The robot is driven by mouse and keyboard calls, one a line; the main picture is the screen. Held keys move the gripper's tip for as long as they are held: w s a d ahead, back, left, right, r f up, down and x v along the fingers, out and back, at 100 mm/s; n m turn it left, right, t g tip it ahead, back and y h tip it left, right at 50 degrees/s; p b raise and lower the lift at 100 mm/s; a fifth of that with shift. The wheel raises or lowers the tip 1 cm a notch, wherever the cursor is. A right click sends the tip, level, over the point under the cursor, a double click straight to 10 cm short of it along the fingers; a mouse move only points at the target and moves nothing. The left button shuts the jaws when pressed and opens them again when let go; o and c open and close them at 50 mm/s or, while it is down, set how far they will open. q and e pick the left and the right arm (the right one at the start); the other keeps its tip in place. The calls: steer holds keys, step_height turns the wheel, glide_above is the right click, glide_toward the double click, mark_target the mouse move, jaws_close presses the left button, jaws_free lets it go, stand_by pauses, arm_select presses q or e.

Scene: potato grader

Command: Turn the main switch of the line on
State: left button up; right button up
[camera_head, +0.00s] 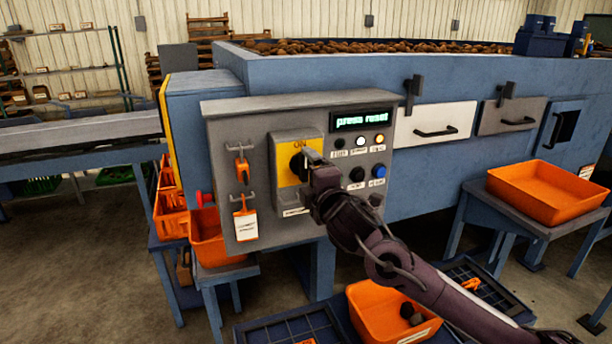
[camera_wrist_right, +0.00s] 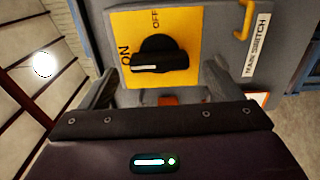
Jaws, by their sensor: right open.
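The main switch is a black rotary knob (camera_wrist_right: 164,55) on a yellow plate (camera_wrist_right: 193,17), on the grey control panel (camera_head: 225,130). In the right wrist view, the knob's white mark lies on the ON side, and OFF is at the top. In the head view, the knob (camera_head: 297,165) is partly hidden by my right gripper (camera_head: 312,174). My right gripper is open in front of the switch. In the wrist view, its fingers (camera_wrist_right: 160,84) stand apart below the knob, with no visible grip on it. My left gripper is not in view.
The panel display (camera_head: 362,120) reads "press reset". Lamps and buttons, one blue (camera_head: 379,171), sit right of the switch. Orange padlocks and a tag (camera_head: 245,222) hang on its left. An orange bin (camera_head: 390,312) stands below my right arm, another (camera_head: 548,190) at right.

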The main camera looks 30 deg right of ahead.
steer(key=shift+b+v, duration=0.6)
steer(key=shift+v, duration=1.95)
